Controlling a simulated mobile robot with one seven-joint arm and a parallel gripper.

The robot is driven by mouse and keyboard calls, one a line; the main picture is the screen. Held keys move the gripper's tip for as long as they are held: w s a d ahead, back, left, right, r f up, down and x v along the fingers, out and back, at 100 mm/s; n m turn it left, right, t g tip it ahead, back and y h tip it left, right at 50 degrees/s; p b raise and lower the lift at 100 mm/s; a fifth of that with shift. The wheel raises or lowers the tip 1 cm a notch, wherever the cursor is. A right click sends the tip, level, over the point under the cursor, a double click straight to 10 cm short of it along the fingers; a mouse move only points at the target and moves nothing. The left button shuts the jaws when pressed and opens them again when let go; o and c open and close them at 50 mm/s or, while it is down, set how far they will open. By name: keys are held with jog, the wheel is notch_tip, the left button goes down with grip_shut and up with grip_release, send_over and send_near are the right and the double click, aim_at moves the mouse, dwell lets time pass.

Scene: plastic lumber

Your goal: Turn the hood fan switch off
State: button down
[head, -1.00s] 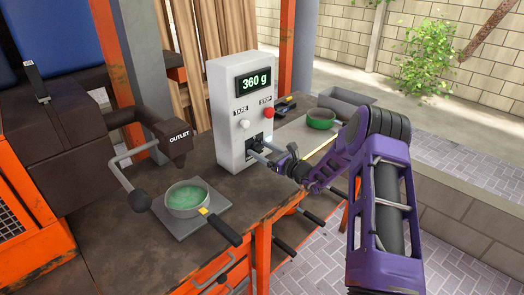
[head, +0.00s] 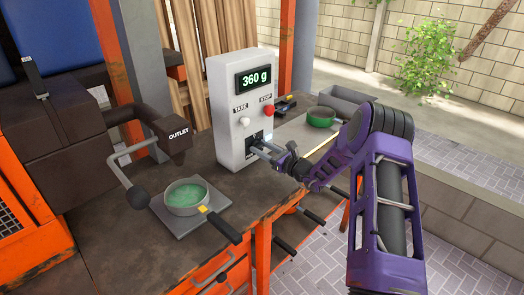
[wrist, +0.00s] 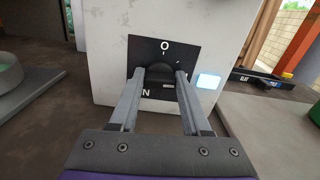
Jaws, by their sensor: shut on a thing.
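A white control box (head: 231,140) stands on the bench in the head view. Its front has a black switch plate (head: 257,136) low down. In the wrist view the plate (wrist: 137,52) carries a white "O" at the top and an "N" at the lower left, partly covered by a finger. A dark knob (wrist: 160,76) sits in the middle of the plate. My gripper (head: 256,147) reaches the box from the right, its two fingers shut on the knob's sides. The fingers hide part of the plate, and I cannot tell which mark the knob points to.
The box has a "360 g" display (head: 254,78), a white TAKE button (head: 244,122) and a red STOP button (head: 267,110). A green-filled pan (head: 186,196) is at the left, another green round dish (head: 321,117) at the right. A lit square (wrist: 208,81) is beside the plate.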

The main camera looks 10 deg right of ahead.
jog(key=n+b, duration=0.4)
jog(key=b, duration=0.1)
jog(key=shift+f, duration=0.3)
jog(key=n+b, duration=0.2)
jog(key=n, duration=0.1)
jog(key=shift+s+a+r+n+b, duration=0.1)
jog(key=shift+r+n+b, duration=0.1)
jog(key=shift+n+b, duration=0.15)
jog(key=n, duration=0.4)
jog(key=shift+n, duration=2.75)
jog(key=shift+f, duration=0.1)
jog(key=shift+c, duration=1.8)
grip_release()
